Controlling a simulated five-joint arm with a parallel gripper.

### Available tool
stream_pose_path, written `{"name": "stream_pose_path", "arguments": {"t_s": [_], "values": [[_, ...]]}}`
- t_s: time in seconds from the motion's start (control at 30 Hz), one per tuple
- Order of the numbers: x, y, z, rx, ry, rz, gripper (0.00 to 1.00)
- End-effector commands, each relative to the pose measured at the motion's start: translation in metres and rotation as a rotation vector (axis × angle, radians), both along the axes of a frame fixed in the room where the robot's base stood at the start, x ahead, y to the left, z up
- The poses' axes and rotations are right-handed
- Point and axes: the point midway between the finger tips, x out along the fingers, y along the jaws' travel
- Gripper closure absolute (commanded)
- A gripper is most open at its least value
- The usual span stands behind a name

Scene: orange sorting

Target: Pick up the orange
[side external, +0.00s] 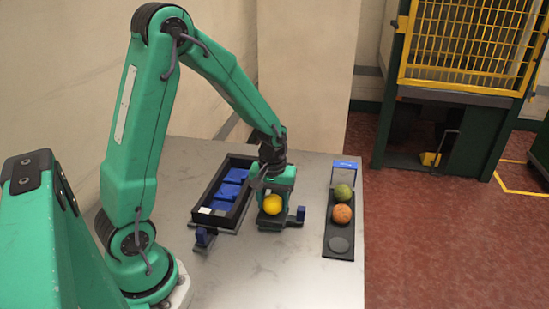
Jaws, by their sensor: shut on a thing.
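A round yellow-orange fruit (271,204) sits between the fingers of my gripper (272,208). My gripper points down over the middle of the table and is shut on this fruit. A darker, reddish orange (341,214) rests on a narrow black holder (340,254) to the right, apart from my gripper. A green fruit (342,192) sits behind it on the same holder. The front round spot of the holder is empty. The fingers hide part of the held fruit, and I cannot tell its exact height above the table.
A black tray (210,220) with blue compartments stands close to the left of my gripper. A small blue-topped frame (344,165) stands at the holder's back end. Small dark blue blocks stand near the tray and gripper. The table's (285,270) front is clear.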

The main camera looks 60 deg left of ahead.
Motion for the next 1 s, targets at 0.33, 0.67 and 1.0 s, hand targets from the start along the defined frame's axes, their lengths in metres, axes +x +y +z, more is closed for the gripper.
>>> {"name": "stream_pose_path", "arguments": {"t_s": [0.33,0.67,1.0], "values": [[-0.008,-0.026,0.041,0.001,-0.004,-0.006,0.74],[-0.027,-0.079,0.074,0.000,-0.004,-0.006,0.74],[-0.037,-0.106,0.092,0.000,-0.001,-0.001,0.74]]}}
